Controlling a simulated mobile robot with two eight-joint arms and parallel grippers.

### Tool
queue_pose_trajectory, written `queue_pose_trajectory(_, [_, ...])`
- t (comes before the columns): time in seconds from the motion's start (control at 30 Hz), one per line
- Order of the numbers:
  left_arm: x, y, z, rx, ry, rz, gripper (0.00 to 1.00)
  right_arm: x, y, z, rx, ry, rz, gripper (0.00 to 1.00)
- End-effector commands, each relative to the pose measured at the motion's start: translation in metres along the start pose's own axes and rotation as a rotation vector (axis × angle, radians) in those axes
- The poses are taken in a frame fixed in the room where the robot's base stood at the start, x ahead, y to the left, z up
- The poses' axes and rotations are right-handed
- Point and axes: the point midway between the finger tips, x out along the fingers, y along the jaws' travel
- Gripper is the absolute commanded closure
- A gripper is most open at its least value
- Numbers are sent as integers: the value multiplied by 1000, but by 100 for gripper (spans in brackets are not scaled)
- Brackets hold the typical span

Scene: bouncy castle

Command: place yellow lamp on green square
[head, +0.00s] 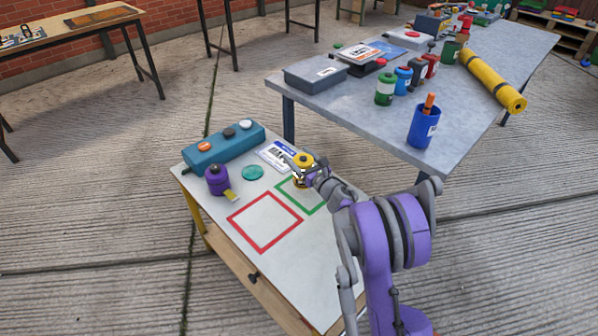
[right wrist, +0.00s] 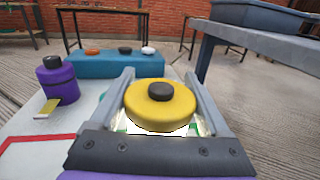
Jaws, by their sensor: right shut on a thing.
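The yellow lamp (head: 303,161) has a dark knob on top and is upright at the green square (head: 318,207) on the small white table. The lamp's base is partly hidden by my gripper, so I cannot tell whether it touches the table. My right gripper (head: 306,176) is shut on the lamp. In the right wrist view the lamp (right wrist: 160,104) sits between the two fingers (right wrist: 160,100), with bits of green line below it. My left gripper is not in view.
A red square (head: 265,249) is at the front of the white table (head: 292,270). A purple lamp-like object (head: 216,179), a teal disc (head: 253,173), a card (head: 276,155) and a teal box (head: 225,149) with buttons are nearby. A grey table (head: 385,131) with several items stands behind.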

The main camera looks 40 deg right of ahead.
Motion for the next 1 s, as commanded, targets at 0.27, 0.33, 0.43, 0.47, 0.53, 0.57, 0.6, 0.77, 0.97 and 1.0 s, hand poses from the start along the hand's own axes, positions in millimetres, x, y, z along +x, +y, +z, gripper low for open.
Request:
queue_pose_trajectory(0.27, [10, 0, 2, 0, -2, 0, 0, 0, 0, -31, 1, 0, 1, 100])
queue_pose_trajectory(0.33, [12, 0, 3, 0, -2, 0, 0, 0, 0, -39, 1, 0, 1, 100])
queue_pose_trajectory(0.43, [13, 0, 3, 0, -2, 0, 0, 0, 0, -42, 1, -1, 1, 100])
queue_pose_trajectory(0.47, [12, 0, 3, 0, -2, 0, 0, 0, 0, -42, 1, -1, 1, 100])
queue_pose_trajectory(0.53, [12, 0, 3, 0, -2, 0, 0, 0, 0, -41, 1, -1, 1, 100])
queue_pose_trajectory(0.57, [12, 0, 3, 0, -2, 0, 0, 0, 0, -41, 1, -1, 1, 100])
queue_pose_trajectory(0.6, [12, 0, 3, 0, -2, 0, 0, 0, 0, -41, 1, -1, 1, 100])
queue_pose_trajectory(0.77, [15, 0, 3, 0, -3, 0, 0, 0, 0, -45, 0, 0, 0, 16])
queue_pose_trajectory(0.97, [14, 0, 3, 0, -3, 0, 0, 0, 0, -44, 0, 0, 0, 0])
queue_pose_trajectory(1.0, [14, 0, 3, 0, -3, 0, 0, 0, 0, -44, 0, 0, 0, 0])
